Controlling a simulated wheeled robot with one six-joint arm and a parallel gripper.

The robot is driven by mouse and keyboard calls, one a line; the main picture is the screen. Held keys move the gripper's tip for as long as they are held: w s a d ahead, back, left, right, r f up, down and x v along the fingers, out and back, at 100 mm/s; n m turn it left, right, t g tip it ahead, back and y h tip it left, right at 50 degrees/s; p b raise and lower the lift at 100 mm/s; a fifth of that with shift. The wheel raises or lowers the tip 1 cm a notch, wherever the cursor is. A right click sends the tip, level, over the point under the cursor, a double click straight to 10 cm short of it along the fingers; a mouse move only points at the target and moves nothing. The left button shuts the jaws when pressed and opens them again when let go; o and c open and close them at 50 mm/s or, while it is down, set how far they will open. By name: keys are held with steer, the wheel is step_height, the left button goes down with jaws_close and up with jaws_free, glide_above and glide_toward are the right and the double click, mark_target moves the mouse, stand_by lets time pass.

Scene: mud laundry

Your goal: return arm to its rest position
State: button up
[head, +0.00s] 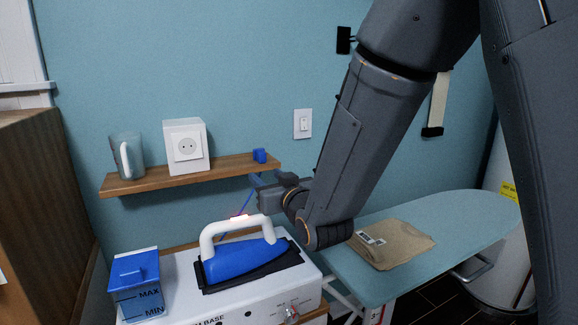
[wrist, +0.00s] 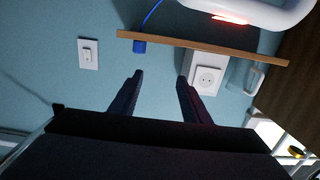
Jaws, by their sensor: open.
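My gripper (head: 262,190) is in the air behind and above the blue iron (head: 245,262), close to the wall shelf's right end in the head view. In the wrist view its two dark fingers (wrist: 160,77) stand apart with nothing between them. The iron has a white handle and a glowing red light, and sits on a dark pad on the white ironing base (head: 180,288). Part of the white handle shows at the top of the wrist view (wrist: 255,12). My forearm crosses the right half of the head view and hides part of the wall.
A wooden shelf (head: 225,172) holds a clear jug (head: 127,157), a white socket box (head: 186,146) and a small blue part (head: 259,156) with a blue cord. A blue water tank (head: 135,284) stands at left. A brown package (head: 393,243) lies on the ironing board (head: 472,219).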

steer(key=s+d+f+m+g+h, duration=0.35)
steer(key=d+f+g+h, duration=0.2)
steer(key=d+f, duration=0.75)
steer(key=s+d+f+m+g+h, duration=0.1)
steer(key=s+d+g, duration=0.3)
steer(key=s, duration=0.6)
steer(key=s+d+f+g+h, duration=0.1)
steer(key=s+d+f+g, duration=0.3)
steer(key=s+d, duration=0.3)
steer(key=s, duration=0.3)
steer(key=shift+d+m+g, duration=0.3)
steer(key=shift+m+g, duration=0.05)
